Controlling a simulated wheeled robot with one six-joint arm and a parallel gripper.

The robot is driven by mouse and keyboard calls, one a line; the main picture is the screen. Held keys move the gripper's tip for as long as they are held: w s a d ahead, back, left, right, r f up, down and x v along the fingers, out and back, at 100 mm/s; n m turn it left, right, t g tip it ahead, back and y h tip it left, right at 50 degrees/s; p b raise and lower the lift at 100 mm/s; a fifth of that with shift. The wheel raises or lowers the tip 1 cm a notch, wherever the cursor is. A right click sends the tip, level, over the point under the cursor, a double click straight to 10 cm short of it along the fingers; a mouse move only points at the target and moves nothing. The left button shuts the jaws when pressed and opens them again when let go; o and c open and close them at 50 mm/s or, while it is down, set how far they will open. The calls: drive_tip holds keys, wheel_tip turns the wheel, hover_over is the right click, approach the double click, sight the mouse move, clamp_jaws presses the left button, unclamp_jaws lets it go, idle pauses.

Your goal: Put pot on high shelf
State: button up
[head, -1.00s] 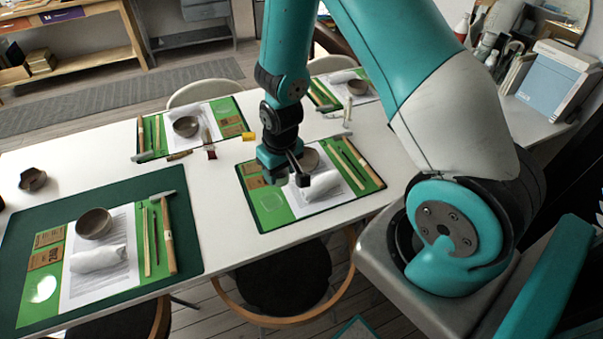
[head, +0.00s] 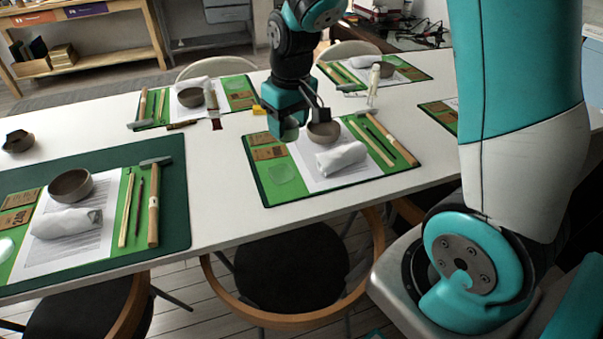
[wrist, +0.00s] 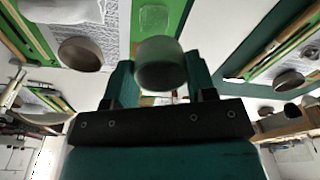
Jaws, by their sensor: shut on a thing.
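My gripper (head: 291,108) is above the middle place mat, pointing down, with its fingers closed around a small greenish, rounded pot (head: 285,128). In the wrist view the pot (wrist: 160,64) sits between the fingertips (wrist: 158,88), and its lower end looks smooth and greenish grey. The gripper hides part of the pot in the head view. The pot appears clear of the table, just left of a brown bowl (head: 324,133). I cannot tell which shelf is the high shelf; a wooden shelf unit (head: 95,62) stands at the back left.
The white table (head: 222,160) holds several mats with bowls, cloth-wrapped bundles and tools. A dark bowl (head: 18,142) sits at the left edge. A white upright bottle (head: 374,82) stands behind the middle mat (head: 285,190). Chairs (head: 290,268) stand along the near side.

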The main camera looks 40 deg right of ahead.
sight(289, 190)
wheel_tip(289, 190, down, 16)
drive_tip(key=shift+r+b, duration=0.1)
drive_tip(key=shift+b, duration=0.6)
drive_tip(key=o, duration=0.9)
